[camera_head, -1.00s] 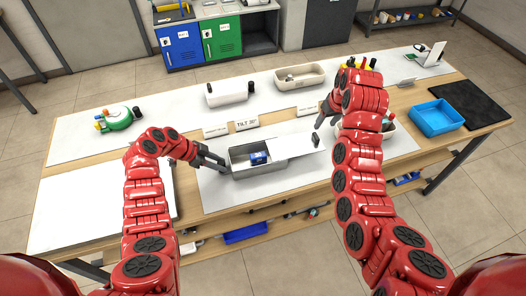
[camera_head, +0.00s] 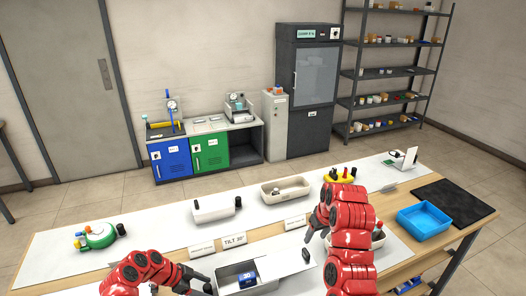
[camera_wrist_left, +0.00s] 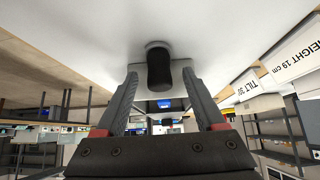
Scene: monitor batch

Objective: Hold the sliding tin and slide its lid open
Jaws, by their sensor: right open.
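The grey sliding tin (camera_head: 222,276) is low in the head view, cut off at the bottom edge, with a blue block (camera_head: 247,279) inside. Its pale lid (camera_head: 284,264) extends to the right, uncovering the block; a dark knob (camera_head: 306,255) is at its right end. My left gripper (camera_head: 207,286) is at the tin's left end. In the left wrist view its fingers (camera_wrist_left: 159,78) stand apart on either side of a black knob (camera_wrist_left: 158,69), with gaps. My right gripper (camera_head: 308,236) is open above the lid's knob, apart from it; its fingertips are small and partly hidden.
Behind the tin are a "TILT 30°" sign (camera_head: 234,240), a white box (camera_head: 212,209) and a beige tray (camera_head: 272,196). A green round item (camera_head: 98,236) is at left. A blue tray (camera_head: 424,221) and black mat (camera_head: 455,201) are at right.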

